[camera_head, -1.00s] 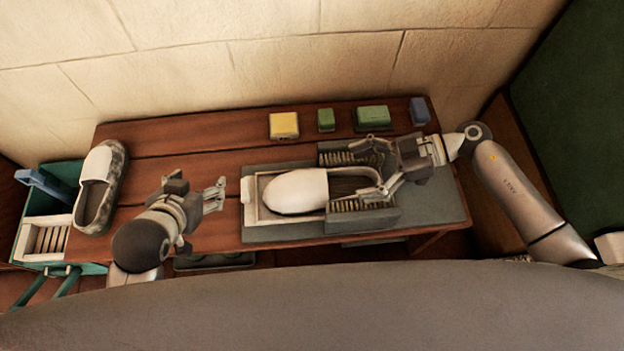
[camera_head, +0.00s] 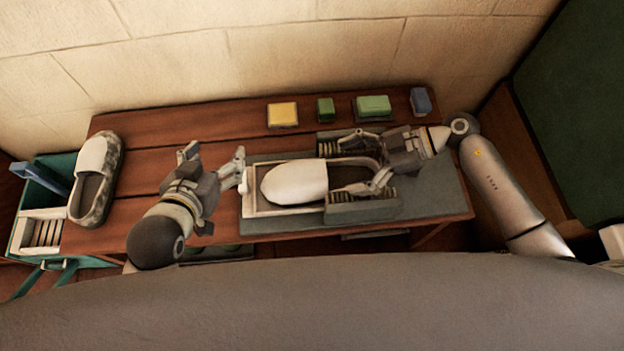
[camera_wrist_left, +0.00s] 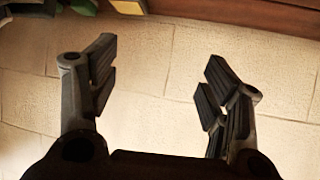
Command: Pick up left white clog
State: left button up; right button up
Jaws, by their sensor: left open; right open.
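One white clog (camera_head: 92,178) with dark, dirty-looking sides lies on the left end of the wooden table, toe away from me. A second white clog (camera_head: 294,184) lies in the shallow tray (camera_head: 250,200) on the grey mat, toe to the left. My left gripper (camera_head: 215,160) is open and empty, between the two clogs, close to the tray's left end. In the left wrist view its spread fingers (camera_wrist_left: 158,70) have only wall between them. My right gripper (camera_head: 364,163) is open at the tray clog's heel end; whether it touches is unclear.
Brush blocks (camera_head: 362,211) flank the tray. A yellow block (camera_head: 282,115), green blocks (camera_head: 372,106) and a blue block (camera_head: 420,101) line the table's back edge. A teal crate (camera_head: 30,222) stands at the left. The table's middle left (camera_head: 150,150) is clear.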

aim_at(329, 180)
jog(key=shift+a+f, duration=0.15)
jog(key=shift+a, duration=0.25)
jog(key=x, duration=0.1)
jog(key=b+x, duration=0.1)
jog(key=x, duration=0.2)
jog(key=shift+s+a+r+b, duration=0.1)
jog(key=shift+s+r+b, duration=0.15)
jog(key=shift+b, duration=0.15)
jog(key=shift+a+f, duration=0.1)
jog(key=shift+a, duration=0.2)
pick_arm(q)
jog(key=w+d+r+t+h, duration=0.1)
jog(key=w+d+r+t, duration=0.1)
jog(key=r+t, duration=0.3)
notch_tip(329, 180, up, 3)
jog(key=shift+w+r+h, duration=0.15)
jog(key=shift+w+h, duration=0.15)
jog(key=shift+w, duration=0.55)
jog(key=shift+d, duration=0.1)
pick_arm(e)
jog(key=shift+c, duration=0.2)
jog(key=c, duration=1)
jog(key=shift+o, duration=0.2)
